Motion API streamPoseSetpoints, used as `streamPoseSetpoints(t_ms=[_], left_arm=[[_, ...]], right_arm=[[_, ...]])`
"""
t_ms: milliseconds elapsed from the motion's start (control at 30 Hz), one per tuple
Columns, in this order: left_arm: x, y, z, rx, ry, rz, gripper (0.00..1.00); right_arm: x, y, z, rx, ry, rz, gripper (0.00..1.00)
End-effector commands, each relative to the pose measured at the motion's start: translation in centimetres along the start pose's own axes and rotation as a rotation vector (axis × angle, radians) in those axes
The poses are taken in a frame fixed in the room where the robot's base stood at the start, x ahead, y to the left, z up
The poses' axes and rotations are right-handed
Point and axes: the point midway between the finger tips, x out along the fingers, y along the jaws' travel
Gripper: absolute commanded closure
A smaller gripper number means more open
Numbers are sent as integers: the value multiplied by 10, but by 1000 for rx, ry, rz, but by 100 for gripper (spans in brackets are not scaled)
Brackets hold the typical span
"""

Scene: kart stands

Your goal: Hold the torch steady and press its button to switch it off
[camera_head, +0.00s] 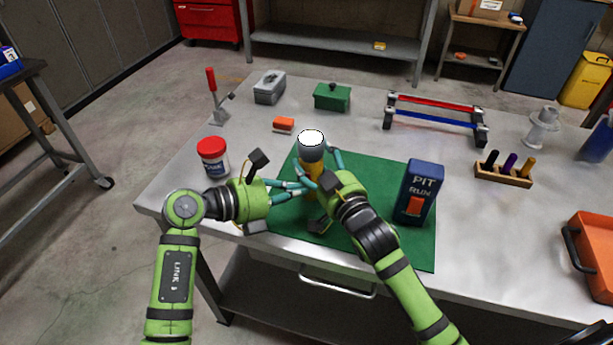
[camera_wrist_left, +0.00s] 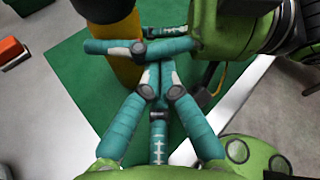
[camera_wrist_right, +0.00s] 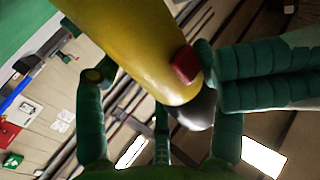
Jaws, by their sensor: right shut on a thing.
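The torch (camera_head: 313,154) is upright over the green mat, with a grey head, a yellow body and a bright white lens on top. My right gripper (camera_head: 322,168) is shut around its body. In the right wrist view the torch (camera_wrist_right: 140,45) shows a red button (camera_wrist_right: 185,64) on its side, beside a teal finger, and a dark end cap. My left gripper (camera_head: 300,187) has its fingers drawn together, empty, pointing at the torch from the left. In the left wrist view its fingertips (camera_wrist_left: 155,80) are close to the yellow body (camera_wrist_left: 118,62) and a right-gripper finger; contact is unclear.
The green mat (camera_head: 375,180) lies under both grippers. A blue PIT RUN box (camera_head: 424,185) stands right of my right gripper. A red-lidded jar (camera_head: 212,157) is left, an orange block (camera_head: 284,124) behind. A marker rack (camera_head: 503,176) and orange tray (camera_head: 592,250) are farther right.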

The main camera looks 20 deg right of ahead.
Motion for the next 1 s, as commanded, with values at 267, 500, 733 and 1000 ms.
streamPoseSetpoints(t_ms=[267, 500, 733, 1000], left_arm=[[0, 0, -1, 0, 0, 0, 100], [0, 0, -1, 0, 0, 0, 100], [2, 2, 0, 0, 2, 0, 100], [7, 7, 3, -1, 1, 0, 100]], right_arm=[[0, 1, 8, -4, -19, 3, 74], [0, 1, 8, -4, -19, 3, 74], [0, 1, 8, -4, -19, 3, 74], [0, 1, 8, -4, -19, 3, 74]])
